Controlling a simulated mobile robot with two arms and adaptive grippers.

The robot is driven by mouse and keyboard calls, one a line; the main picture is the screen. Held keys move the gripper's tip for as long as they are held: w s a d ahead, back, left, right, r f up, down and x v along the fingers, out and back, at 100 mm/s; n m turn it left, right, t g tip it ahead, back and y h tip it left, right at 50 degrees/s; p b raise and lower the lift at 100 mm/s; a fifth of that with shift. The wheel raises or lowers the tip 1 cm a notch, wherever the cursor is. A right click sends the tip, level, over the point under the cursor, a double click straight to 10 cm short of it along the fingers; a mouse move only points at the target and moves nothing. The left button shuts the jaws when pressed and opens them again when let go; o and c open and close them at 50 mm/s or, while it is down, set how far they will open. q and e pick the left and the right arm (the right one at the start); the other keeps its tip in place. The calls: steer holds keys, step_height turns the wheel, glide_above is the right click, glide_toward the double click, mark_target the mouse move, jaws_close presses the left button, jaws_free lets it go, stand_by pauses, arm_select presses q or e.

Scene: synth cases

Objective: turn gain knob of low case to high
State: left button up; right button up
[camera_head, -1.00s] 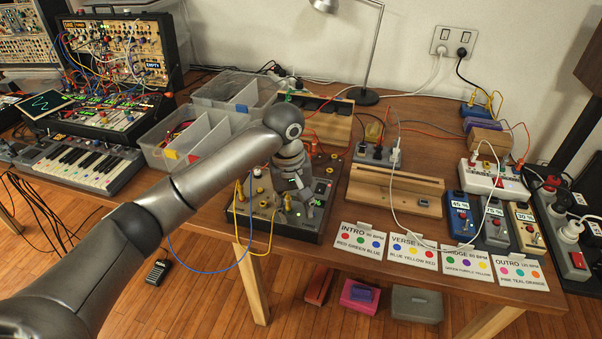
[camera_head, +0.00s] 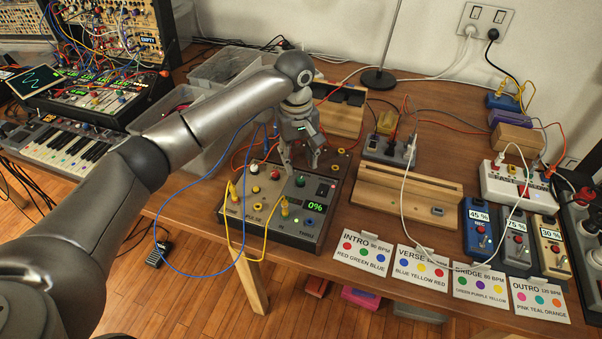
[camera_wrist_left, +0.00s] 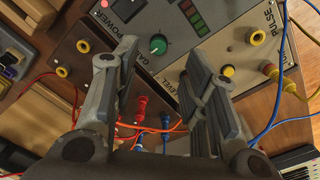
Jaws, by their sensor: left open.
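The low case (camera_head: 268,210) is a grey-panelled box on the table; its green display (camera_head: 315,207) reads 0%. The green-capped gain knob (camera_head: 300,181) stands on its panel. The knob also shows in the left wrist view (camera_wrist_left: 158,43), beside a partly covered label starting "GA". My left gripper (camera_head: 301,166) is above the back part of the case, behind the knob in the head view. In the left wrist view its two fingers (camera_wrist_left: 161,58) are spread apart with nothing between them, and the knob shows just beyond the fingertips. My right gripper is not in view.
A red knob (camera_head: 275,175) is close to the gain knob. A wooden stand (camera_head: 400,205) is to the right, clear bins (camera_head: 195,150) to the left. Cards lie along the front edge.

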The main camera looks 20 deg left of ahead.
mark_target(300, 179)
arm_select(q)
step_height(300, 179, down, 4)
steer(key=shift+w+r, duration=0.15)
step_height(300, 179, down, 3)
steer(key=shift+r, duration=0.1)
steer(key=shift+f, duration=0.2)
steer(key=shift+w, duration=0.1)
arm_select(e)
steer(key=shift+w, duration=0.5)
arm_select(q)
jaws_close()
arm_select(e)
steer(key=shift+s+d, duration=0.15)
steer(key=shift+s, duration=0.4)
